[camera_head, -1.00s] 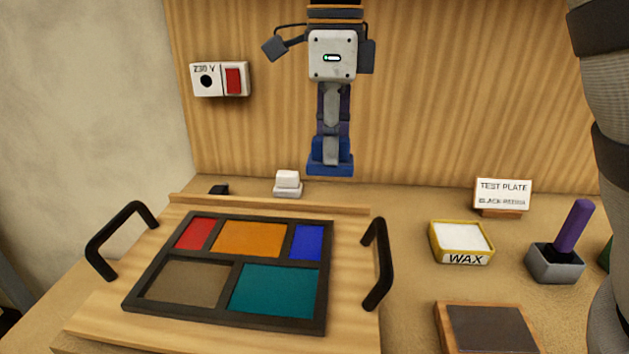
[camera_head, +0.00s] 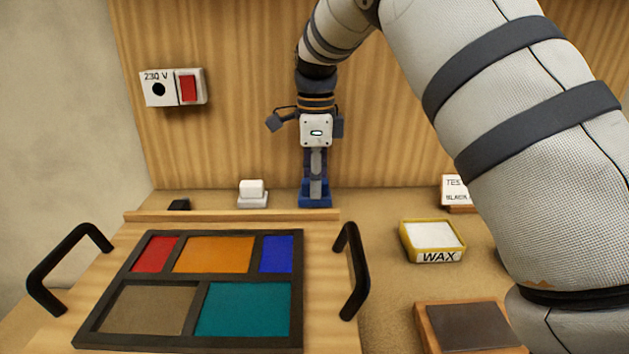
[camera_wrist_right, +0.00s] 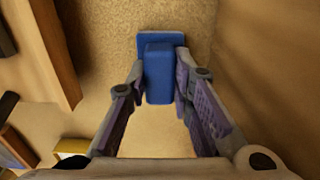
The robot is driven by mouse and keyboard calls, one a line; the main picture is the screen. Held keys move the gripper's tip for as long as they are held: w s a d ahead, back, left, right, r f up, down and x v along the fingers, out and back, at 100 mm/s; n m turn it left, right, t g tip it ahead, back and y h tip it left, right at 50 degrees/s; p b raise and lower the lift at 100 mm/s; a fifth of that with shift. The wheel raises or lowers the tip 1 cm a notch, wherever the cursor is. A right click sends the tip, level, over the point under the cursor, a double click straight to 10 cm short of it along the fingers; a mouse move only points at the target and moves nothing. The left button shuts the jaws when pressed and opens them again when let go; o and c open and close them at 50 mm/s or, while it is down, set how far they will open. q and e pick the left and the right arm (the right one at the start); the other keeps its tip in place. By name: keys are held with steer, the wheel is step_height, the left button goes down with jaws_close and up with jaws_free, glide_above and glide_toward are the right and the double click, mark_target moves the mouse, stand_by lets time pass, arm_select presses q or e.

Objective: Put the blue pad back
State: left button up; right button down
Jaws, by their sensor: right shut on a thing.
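The blue pad (camera_head: 314,198), a flat base with a raised grip, is at the back of the bench, right of the white pad (camera_head: 252,196). My right gripper (camera_head: 315,188) points down and is shut on the blue pad's grip. In the right wrist view, the blue pad (camera_wrist_right: 158,75) sits between the fingers of the right gripper (camera_wrist_right: 162,85). Its base is level with the white pad's base; I cannot tell whether it touches the bench. My left gripper is not in view.
A black pad (camera_head: 179,204) lies left of the white one. In front, a wooden rail (camera_head: 230,215) edges the board with the leaded panel (camera_head: 200,277) and black handles. The yellow wax tin (camera_head: 432,242) is to the right. The wooden wall (camera_head: 230,130) stands close behind.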

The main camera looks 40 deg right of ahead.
steer(key=shift+f, duration=0.15)
steer(key=c, duration=1.4)
jaws_free()
step_height(320, 180, up, 12)
steer(key=shift+r+b, duration=0.2)
steer(key=shift+b, duration=0.15)
